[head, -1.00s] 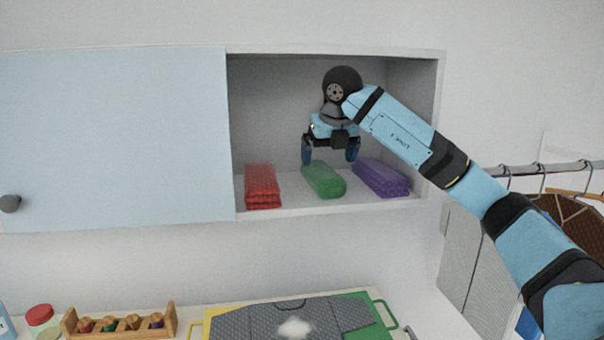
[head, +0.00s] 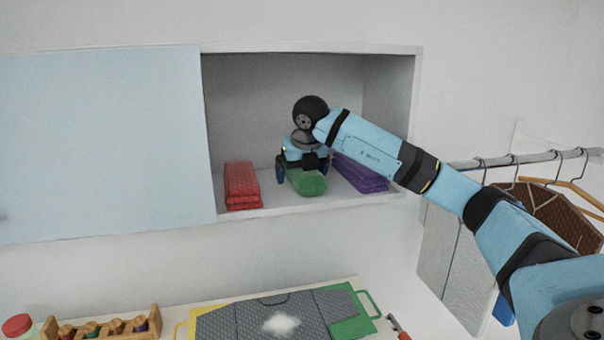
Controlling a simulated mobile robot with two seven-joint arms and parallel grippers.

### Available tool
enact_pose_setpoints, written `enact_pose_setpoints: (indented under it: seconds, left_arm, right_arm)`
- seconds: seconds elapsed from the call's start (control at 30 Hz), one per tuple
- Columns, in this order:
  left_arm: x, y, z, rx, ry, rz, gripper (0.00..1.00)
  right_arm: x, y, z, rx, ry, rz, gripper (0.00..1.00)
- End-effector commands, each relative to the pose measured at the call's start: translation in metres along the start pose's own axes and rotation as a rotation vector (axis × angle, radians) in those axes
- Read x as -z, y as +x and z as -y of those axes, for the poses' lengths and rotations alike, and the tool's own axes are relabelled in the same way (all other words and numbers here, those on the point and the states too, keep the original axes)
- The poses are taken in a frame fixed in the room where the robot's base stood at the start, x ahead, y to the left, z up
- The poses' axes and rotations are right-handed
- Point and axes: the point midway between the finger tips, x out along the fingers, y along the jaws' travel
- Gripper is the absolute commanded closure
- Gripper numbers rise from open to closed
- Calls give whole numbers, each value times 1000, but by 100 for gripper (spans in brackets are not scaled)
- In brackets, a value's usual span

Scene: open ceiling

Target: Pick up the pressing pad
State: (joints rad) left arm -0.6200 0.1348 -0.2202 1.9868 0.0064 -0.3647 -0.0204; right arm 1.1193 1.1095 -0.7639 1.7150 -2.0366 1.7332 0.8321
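Three folded or padded cloth-like items lie in a row on the open cabinet shelf: a red one (head: 242,186) on the left, a green pad (head: 306,183) in the middle and a purple one (head: 359,174) on the right. Which of them is called the pressing pad I cannot tell for sure. My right gripper (head: 303,170) points down over the green pad, with its blue fingers apart on either side of it. The gripper partly hides the pad's back end. No clear grip on the pad shows. My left gripper is out of view.
The light blue door (head: 105,145) covers the cabinet's left part. The cabinet's right wall (head: 392,120) is close to my arm. Below are a grey board (head: 240,319), a wooden rack (head: 105,326) and a red-lidded jar (head: 17,325). Hangers on a rail (head: 500,162) are at right.

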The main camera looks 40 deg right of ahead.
Motion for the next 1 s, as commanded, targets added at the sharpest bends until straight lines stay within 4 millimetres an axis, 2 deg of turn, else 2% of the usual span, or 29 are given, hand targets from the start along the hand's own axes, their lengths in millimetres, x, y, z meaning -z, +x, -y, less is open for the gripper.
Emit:
enact_pose_setpoints:
  seconds: [0.07,0.3,0.33,0.57,0.77,1.0]
  left_arm:
    - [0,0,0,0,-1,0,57]
    - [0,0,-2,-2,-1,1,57]
    - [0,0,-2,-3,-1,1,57]
    - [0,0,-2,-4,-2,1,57]
    - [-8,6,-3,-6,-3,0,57]
    - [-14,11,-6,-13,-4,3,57]
  right_arm:
    - [0,0,0,0,0,0,0]
    - [0,0,0,0,0,0,55]
    - [0,-1,0,-1,0,1,59]
    - [0,-1,0,-1,0,1,59]
    - [1,-8,-1,-3,1,3,59]
    - [-16,-46,-1,-5,1,6,59]
